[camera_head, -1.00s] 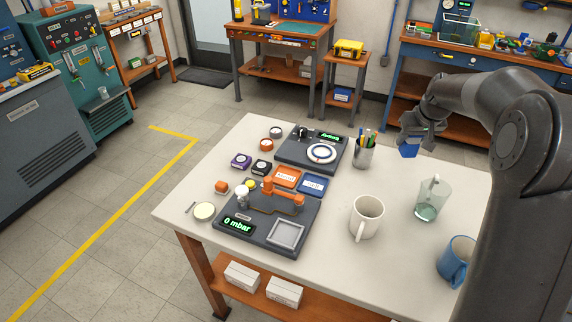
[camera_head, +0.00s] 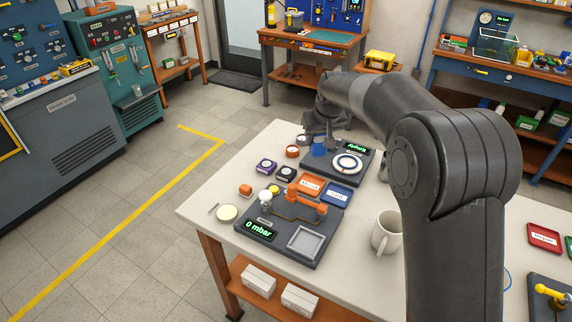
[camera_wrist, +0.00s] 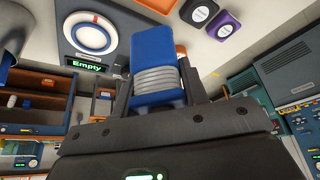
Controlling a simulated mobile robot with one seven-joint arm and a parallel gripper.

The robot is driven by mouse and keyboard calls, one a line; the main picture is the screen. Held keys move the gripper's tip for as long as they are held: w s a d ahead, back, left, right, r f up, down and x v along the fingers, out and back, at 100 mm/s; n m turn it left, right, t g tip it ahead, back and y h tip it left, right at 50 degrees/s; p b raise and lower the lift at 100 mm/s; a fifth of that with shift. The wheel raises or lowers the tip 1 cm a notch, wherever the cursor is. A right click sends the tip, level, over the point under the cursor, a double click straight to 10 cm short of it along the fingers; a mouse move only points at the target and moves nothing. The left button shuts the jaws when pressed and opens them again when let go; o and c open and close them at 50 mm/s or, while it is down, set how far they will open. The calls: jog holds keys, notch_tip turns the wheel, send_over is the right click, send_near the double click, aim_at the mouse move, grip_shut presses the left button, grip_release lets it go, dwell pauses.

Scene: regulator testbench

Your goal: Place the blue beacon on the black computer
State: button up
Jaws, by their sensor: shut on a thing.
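The blue beacon (camera_head: 319,149), a blue block with a grey ribbed band, is in my gripper (camera_head: 318,134). In the wrist view the beacon (camera_wrist: 153,45) sits between the two fingers of my gripper (camera_wrist: 156,82). It appears over the left part of the dark rear panel; its exact height I cannot tell. The black computer, a small black octagonal piece with a white-ringed face, appears to be the one (camera_head: 286,172) on the table, left of that panel, beside a purple one (camera_head: 266,166). The black one also shows in the wrist view (camera_wrist: 200,12), apart from the beacon.
The rear panel (camera_head: 318,168) carries a white disc with a blue ring and a green display. A white mug (camera_head: 386,232) is right. My arm hides the table's right part.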

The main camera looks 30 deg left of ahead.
jog(key=a+f, duration=0.2)
jog(key=a, duration=0.1)
jog(key=s+a+f, duration=0.1)
jog(key=a+f, duration=0.1)
jog(key=a, duration=0.1)
jog(key=a+f, duration=0.2)
jog(key=a, duration=0.1)
jog(key=shift+s+a, duration=0.35)
jog(key=shift+s, duration=0.05)
jog(key=shift+f, duration=1.95)
jog(key=shift+f, duration=0.15)
jog(key=o, duration=1.1)
jog(key=shift+c, duration=0.2)
jog(key=v, duration=1.2)
